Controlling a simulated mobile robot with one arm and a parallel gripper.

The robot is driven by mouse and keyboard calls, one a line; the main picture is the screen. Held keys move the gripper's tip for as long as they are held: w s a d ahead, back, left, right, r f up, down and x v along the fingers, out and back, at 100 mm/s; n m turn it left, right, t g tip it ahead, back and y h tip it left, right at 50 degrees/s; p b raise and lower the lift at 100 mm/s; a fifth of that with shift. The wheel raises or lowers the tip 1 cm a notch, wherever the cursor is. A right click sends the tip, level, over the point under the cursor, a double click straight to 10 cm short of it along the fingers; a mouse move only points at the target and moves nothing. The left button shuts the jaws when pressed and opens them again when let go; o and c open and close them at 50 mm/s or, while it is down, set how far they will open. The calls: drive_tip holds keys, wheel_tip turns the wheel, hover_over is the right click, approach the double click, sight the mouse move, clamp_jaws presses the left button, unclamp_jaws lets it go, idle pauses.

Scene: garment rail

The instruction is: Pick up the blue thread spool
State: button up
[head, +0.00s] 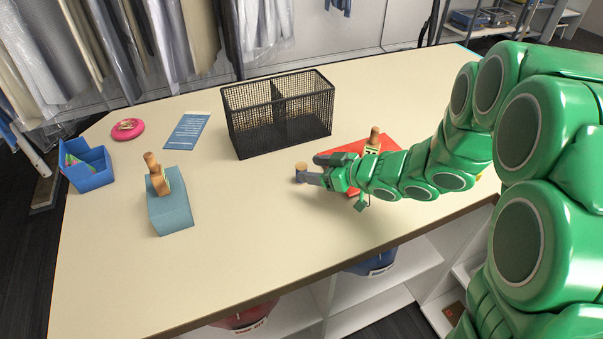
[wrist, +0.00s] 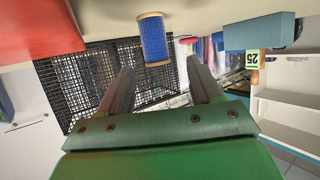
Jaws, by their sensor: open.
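The blue thread spool (wrist: 155,42), with pale wooden ends, stands on the table in front of my gripper. It hangs from the top of the wrist view, which shows the table upside down. In the head view mainly its tan top end (head: 301,166) shows, and my fingers hide much of the rest. My gripper (head: 312,168) reaches in from the right, low over the table. Its two fingers are apart in the wrist view (wrist: 160,72), with nothing held. The spool lies between their lines, close to the tips; whether they touch it I cannot tell.
A black mesh basket (head: 283,147) stands behind the spool. A red block (head: 392,143) with a wooden-handled item is close behind my wrist. The front table is clear.

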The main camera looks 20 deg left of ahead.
sight(304, 167)
drive_tip(key=shift+x, duration=2.4)
drive_tip(key=shift+w, duration=0.2)
drive_tip(key=c, duration=1)
drive_tip(key=shift+c, duration=0.2)
